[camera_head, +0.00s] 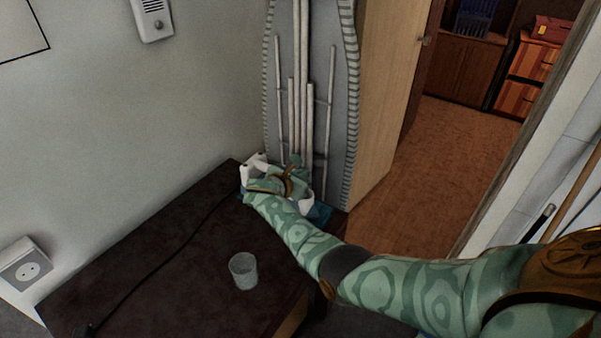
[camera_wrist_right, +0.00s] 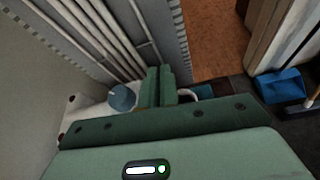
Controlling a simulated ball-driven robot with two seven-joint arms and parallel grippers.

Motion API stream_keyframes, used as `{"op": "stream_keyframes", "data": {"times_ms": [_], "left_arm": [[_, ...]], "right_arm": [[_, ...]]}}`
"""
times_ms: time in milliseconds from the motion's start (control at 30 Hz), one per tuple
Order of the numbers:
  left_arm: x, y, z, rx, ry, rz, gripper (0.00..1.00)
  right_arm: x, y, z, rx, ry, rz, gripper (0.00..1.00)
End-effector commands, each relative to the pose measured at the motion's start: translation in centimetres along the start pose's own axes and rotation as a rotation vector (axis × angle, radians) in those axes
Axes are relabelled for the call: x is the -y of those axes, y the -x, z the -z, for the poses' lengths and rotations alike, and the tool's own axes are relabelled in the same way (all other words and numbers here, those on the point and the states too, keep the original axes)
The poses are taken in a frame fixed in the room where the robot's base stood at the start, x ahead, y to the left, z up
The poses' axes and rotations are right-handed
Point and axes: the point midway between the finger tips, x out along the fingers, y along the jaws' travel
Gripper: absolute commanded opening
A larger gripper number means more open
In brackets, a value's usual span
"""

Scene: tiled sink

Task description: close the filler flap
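A white and blue appliance (camera_head: 307,205), probably an iron, stands at the far corner of the dark table, mostly hidden behind my right arm. In the right wrist view its white body (camera_wrist_right: 92,112) shows left of the fingers, with a round blue part (camera_wrist_right: 122,98) on it. I cannot tell whether this blue part is the filler flap, or whether the flap is open. My right gripper (camera_head: 295,161) is over the appliance. In the wrist view its two green fingers (camera_wrist_right: 158,86) are together, with nothing visible between them, close beside the blue part. My left gripper is out of view.
A clear glass (camera_head: 243,270) stands on the dark table (camera_head: 170,270). A black cord (camera_head: 165,262) runs along the table's left side. An ironing board (camera_head: 312,90) leans upright behind the appliance. A blue dustpan (camera_wrist_right: 280,85) lies at the right in the wrist view.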

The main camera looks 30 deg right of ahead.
Motion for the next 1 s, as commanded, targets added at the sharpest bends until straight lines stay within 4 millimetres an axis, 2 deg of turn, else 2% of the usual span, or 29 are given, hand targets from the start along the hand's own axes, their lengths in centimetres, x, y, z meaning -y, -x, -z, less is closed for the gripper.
{"op": "stream_keyframes", "data": {"times_ms": [233,467,767,1000], "left_arm": [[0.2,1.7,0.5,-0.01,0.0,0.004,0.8],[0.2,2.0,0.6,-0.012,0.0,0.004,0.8],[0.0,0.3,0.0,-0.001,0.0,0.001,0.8],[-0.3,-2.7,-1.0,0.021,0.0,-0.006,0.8]], "right_arm": [[1.5,0.1,-0.1,-0.001,-0.161,-0.067,0.0],[3.0,-0.2,0.7,-0.002,-0.361,-0.15,0.0],[4.9,-0.8,2.2,-0.003,-0.624,-0.259,0.0],[6.0,-1.4,3.6,-0.004,-0.834,-0.345,0.0]]}}
